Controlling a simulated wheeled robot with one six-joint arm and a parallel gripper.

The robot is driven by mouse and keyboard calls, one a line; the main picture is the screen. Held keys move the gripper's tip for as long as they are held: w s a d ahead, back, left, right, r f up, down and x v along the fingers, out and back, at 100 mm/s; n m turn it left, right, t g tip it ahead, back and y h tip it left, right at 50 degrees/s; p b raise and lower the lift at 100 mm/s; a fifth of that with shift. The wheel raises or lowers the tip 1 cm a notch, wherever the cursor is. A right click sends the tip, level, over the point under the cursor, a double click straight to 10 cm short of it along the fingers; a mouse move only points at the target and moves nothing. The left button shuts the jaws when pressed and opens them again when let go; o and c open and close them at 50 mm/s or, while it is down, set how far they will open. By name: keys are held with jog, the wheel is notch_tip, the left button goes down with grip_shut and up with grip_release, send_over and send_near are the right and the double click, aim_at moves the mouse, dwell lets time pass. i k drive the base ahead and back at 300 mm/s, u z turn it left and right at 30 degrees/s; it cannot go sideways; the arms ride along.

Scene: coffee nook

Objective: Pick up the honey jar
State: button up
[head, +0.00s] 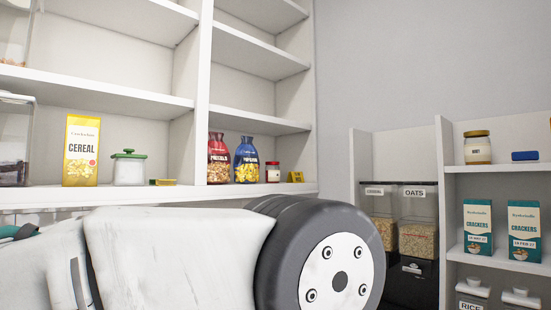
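A jar with a gold lid and a pale label (478,148) stands upright on the upper shelf of the right unit; its label is too small to read, so I cannot tell if it is the honey jar. A smaller jar with a red lid (273,172) stands on the left unit's lower shelf, beside the blue bag; its label is also unreadable. No jar is clearly marked honey.
The left shelf (190,195) holds a yellow cereal box (81,150), a green-lidded canister (129,169), a red bag (219,160) and a blue bag (246,161). A blue block (525,156) lies right of the gold-lidded jar. Cracker boxes (478,228) and oats containers (418,225) stand lower.

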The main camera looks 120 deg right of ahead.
aim_at(477, 143)
jog(key=z, duration=4.65)
